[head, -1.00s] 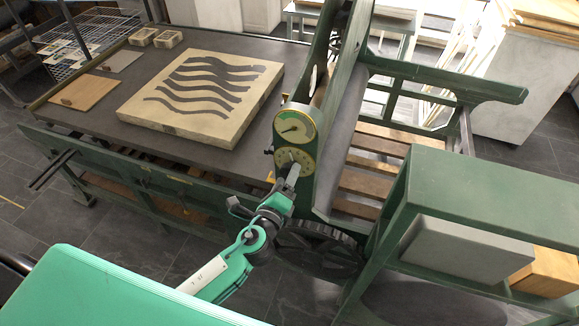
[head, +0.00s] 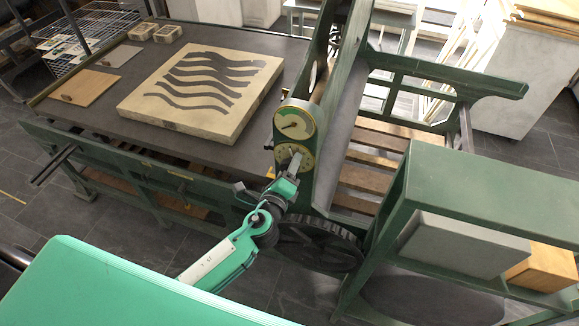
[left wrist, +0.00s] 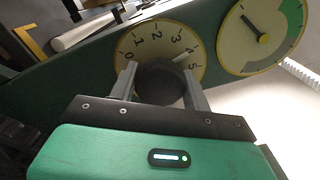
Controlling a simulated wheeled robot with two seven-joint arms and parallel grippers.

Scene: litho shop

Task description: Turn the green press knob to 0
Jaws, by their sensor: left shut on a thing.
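The press's cream dial plate (head: 306,148) sits on the green side frame, below a round gauge (head: 297,122). In the left wrist view the dial (left wrist: 150,45) shows numbers from 0 at left over the top to 5 at right. A dark round knob (left wrist: 161,82) stands at its centre. My left gripper (left wrist: 160,90) is shut on the knob, with one grey finger on each side. My right gripper is not in view.
The gauge (left wrist: 262,38) is right of the dial in the wrist view. A dark spoked wheel (head: 320,243) is close below my left arm. The press bed (head: 225,45) carries a pale stone with black wavy stripes (head: 200,90). A green shelf (head: 490,200) stands at right.

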